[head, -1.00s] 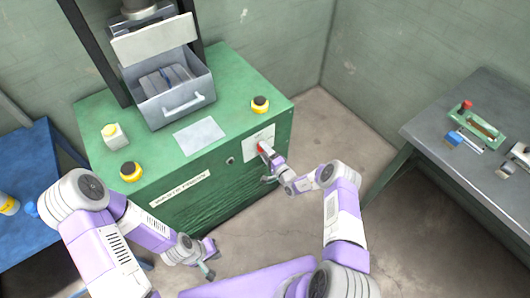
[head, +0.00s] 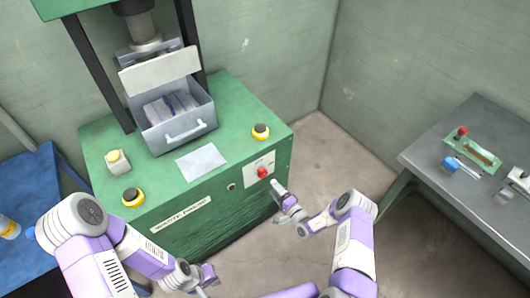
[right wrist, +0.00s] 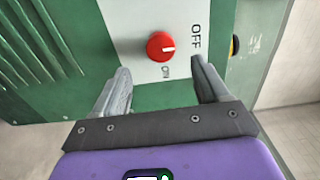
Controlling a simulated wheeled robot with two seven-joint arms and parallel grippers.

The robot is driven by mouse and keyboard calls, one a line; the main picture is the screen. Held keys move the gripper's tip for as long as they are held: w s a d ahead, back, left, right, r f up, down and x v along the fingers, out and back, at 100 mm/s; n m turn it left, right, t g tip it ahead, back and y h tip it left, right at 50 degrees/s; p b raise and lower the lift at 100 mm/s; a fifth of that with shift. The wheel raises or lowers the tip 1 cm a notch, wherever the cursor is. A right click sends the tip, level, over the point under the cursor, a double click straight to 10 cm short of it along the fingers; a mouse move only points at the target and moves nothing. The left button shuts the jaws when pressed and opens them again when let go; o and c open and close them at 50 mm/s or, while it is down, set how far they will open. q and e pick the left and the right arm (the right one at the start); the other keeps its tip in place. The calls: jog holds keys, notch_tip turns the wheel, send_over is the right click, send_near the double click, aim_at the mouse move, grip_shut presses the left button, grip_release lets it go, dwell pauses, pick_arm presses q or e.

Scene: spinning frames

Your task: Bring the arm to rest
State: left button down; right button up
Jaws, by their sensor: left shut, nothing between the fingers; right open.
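A red rotary knob (head: 262,172) sits on a white plate (head: 259,163) on the front of the green press.
The green press (head: 215,205) holds a grey box (head: 178,122) and two yellow-ringed black buttons. A grey table (head: 440,165) with small tools stands at the right, a blue table (head: 25,225) at the left. Bare floor lies between press and grey table.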

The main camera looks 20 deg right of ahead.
jog(key=s+a+n+g+y, duration=0.55)
jog(key=s+a+g, duration=0.7)
jog(key=a, duration=0.25)
jog(key=s+f+n+g+h, duration=0.1)
jog(key=s+n+g+h, duration=0.2)
jog(key=s+g, duration=0.75)
jog(key=s+d+r+n+t+h, duration=0.2)
jog(key=s+d+r+t+h, duration=0.1)
jog(key=s+t, duration=0.3)
jog(key=shift+s+d+r+n+t+h, duration=0.3)
jog(key=shift+s+d+r+n+h, duration=0.1)
jog(key=shift+r+h, duration=0.4)
